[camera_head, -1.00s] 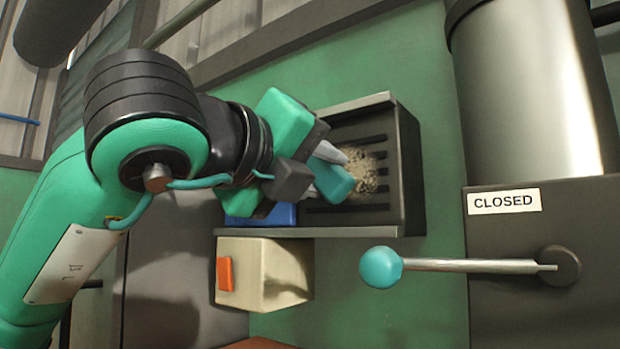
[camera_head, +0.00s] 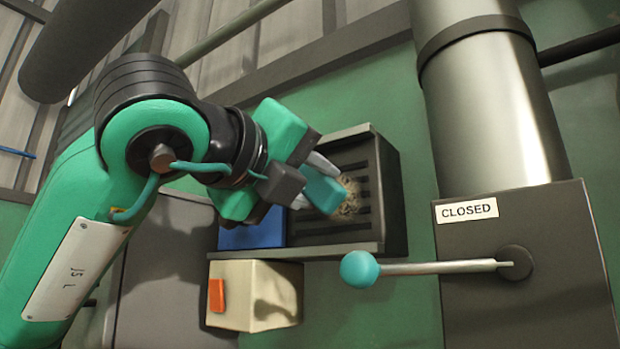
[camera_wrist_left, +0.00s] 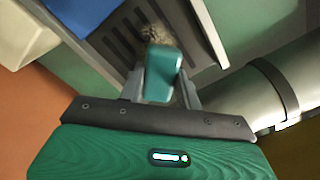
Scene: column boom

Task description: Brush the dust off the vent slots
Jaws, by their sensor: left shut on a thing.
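A dark vent (camera_head: 388,190) with a raised frame and several slots is set on the green wall, right of my left gripper. A speckled tan patch of dust (camera_head: 350,198) lies on its slots. My left gripper (camera_head: 312,182) is shut on the teal handle of the brush (camera_head: 324,191), in front of the vent beside the dust. In the left wrist view the brush (camera_wrist_left: 160,75) sits between the fingers, with the dust (camera_wrist_left: 155,33) just past its end. The bristles are hidden, so I cannot tell whether they touch the slots. My right gripper is not in view.
A blue block (camera_head: 262,230) sits at the vent's lower left. Below is a cream box (camera_head: 240,290) with an orange patch. A lever with a teal knob (camera_head: 360,268) sticks out left from the dark box bearing a CLOSED sign (camera_head: 467,210), under a thick metal pipe (camera_head: 490,120).

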